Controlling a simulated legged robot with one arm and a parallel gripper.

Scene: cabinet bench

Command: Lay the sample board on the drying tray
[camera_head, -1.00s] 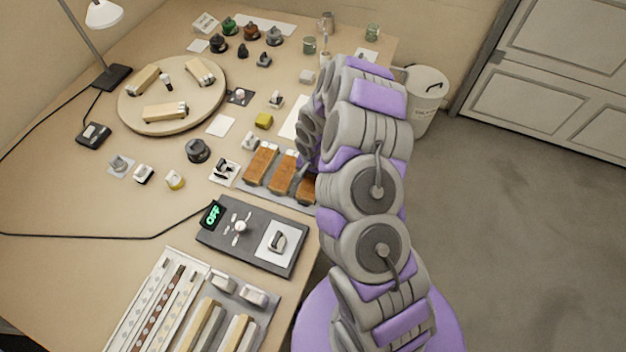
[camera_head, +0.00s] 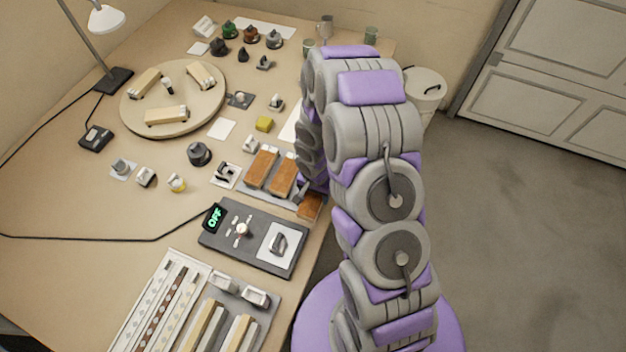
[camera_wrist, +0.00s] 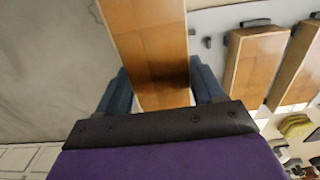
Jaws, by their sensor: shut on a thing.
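My gripper (camera_wrist: 161,88) is shut on an orange-brown wooden sample board (camera_wrist: 150,45), with one blue finger at each side. In the head view this board (camera_head: 311,206) shows near the bench's right edge, partly behind my arm. Two similar boards (camera_head: 261,168) (camera_head: 284,176) lie side by side on a grey tray (camera_head: 232,190), left of the held board. They also show at the right of the wrist view (camera_wrist: 255,62). I cannot tell for certain which tray is the drying tray, or how high the held board is.
A dark control box (camera_head: 215,241) with a green OFF display stands in front of the grey tray. A rack (camera_head: 145,300) with strips and pale blocks is at the near left. A round turntable (camera_head: 190,122) holds pale blocks. Floor lies right of the bench.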

